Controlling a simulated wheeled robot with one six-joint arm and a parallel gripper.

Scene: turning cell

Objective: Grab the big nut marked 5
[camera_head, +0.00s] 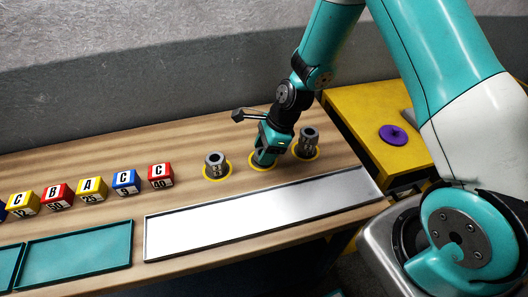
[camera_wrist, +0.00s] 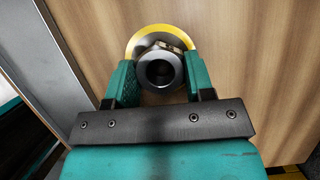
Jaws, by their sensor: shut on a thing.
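In the wrist view a grey round nut (camera_wrist: 160,73) with a dark central hole sits between the two teal fingers of my gripper (camera_wrist: 161,80). My gripper is shut on it, over a yellow ring (camera_wrist: 133,43). No number can be read on it. In the head view my gripper (camera_head: 262,160) is down at the middle yellow-ringed spot and hides this nut. Two other grey nuts stand upright on yellow rings, a left nut (camera_head: 217,167) and a right nut (camera_head: 306,146). Their markings are too small to read.
A shallow silver tray (camera_head: 260,213) lies in front of the nuts. Several lettered cubes, including a red cube (camera_head: 160,175), stand to the left behind a teal tray (camera_head: 80,252). A yellow table (camera_head: 362,110) with a purple disc (camera_head: 393,134) is at right.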

